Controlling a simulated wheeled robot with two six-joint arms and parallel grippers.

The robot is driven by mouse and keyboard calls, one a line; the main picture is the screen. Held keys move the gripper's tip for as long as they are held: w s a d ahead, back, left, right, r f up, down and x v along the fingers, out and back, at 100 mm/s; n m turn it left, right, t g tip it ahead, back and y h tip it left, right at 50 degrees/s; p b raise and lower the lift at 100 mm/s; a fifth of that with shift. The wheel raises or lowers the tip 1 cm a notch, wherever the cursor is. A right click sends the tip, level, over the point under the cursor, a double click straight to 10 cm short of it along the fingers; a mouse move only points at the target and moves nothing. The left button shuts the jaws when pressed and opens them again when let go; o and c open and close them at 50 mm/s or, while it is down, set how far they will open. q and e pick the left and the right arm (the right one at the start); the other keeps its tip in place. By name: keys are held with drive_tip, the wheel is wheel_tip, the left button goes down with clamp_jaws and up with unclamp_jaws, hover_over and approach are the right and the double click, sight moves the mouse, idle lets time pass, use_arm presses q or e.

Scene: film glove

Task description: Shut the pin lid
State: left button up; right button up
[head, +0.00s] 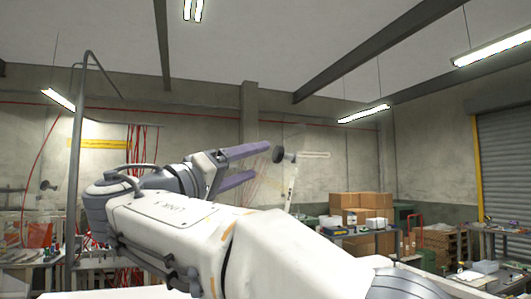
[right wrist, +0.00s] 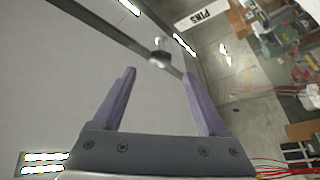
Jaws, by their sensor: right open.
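A dark round knob (head: 278,155) on a short stem appears just beyond my right gripper (head: 257,161). It seems fixed to a faint, see-through panel, likely the pin lid, whose outline I can barely make out; it looks raised. The right gripper is open, with nothing between its purple fingers. In the right wrist view the knob (right wrist: 160,58) lies ahead, between and past the fingertips (right wrist: 158,75), not visibly touched. A white plate marked PINS (right wrist: 208,12) shows at the top there. The pin container is hidden. My left gripper is out of view.
A second dark knob (head: 48,186) shows at the left, near a grey post (head: 77,170). Red cables (head: 137,150) hang behind my arm. My arm hides much of the lower middle.

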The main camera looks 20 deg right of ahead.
sight(275, 155)
drive_tip(key=p+x, duration=0.3)
drive_tip(key=x, duration=0.4)
drive_tip(key=shift+d+r, duration=0.1)
drive_tip(key=shift+r, duration=0.15)
drive_tip(key=shift+w+d+p, duration=0.25)
drive_tip(key=shift+d+p, duration=0.15)
drive_tip(key=shift+d, duration=0.05)
clamp_jaws()
idle(0.7)
